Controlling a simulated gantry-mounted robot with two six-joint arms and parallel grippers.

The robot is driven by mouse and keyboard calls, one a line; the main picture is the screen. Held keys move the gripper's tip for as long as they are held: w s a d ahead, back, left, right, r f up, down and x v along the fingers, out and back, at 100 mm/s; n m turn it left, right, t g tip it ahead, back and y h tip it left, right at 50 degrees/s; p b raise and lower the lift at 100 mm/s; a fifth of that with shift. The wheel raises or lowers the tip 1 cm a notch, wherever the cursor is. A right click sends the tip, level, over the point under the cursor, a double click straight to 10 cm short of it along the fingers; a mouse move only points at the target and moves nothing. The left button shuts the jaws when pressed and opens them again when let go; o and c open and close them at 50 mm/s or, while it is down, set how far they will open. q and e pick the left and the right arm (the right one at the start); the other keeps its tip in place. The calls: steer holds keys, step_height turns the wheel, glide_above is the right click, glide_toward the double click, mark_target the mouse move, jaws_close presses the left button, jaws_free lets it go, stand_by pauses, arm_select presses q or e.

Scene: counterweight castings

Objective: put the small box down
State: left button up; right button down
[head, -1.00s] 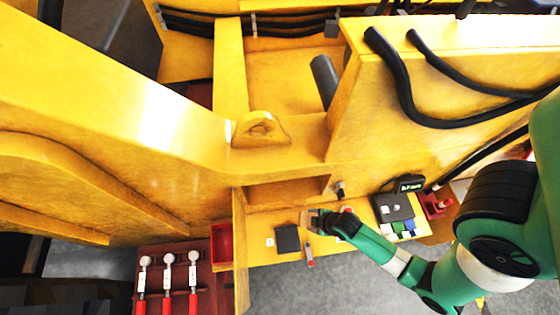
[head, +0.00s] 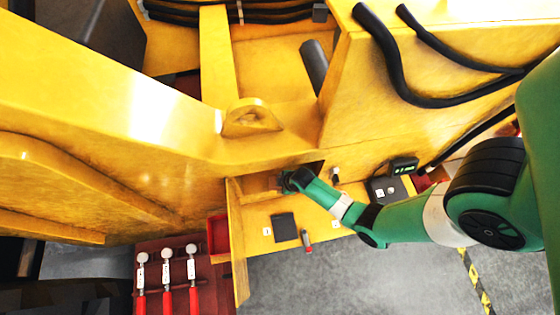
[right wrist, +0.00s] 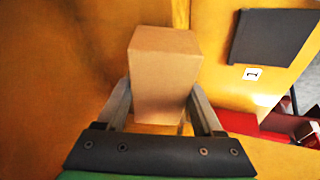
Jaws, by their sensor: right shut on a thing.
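The small box (right wrist: 165,65) is a plain tan carton, seen in the right wrist view between the two grey fingers. My right gripper (head: 284,183) is shut on it. In the head view the gripper is at the mouth of a recess in the yellow structure, above the ledge (head: 258,255). The box is mostly hidden there by the gripper. Yellow walls stand close around the box in the wrist view. I cannot tell whether the box touches a surface. My left gripper is not in view.
A red bin (head: 218,235) is at the left. A small display device (head: 404,165) stands at the right.

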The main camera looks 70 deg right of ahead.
steer(key=shift+w+d+r, duration=0.1)
steer(key=shift+w+r, duration=0.1)
steer(key=shift+w, duration=0.05)
steer(key=shift+f+b, duration=0.35)
steer(key=shift+f, duration=0.15)
steer(key=shift+c, duration=0.2)
jaws_free()
steer(key=shift+r, duration=0.15)
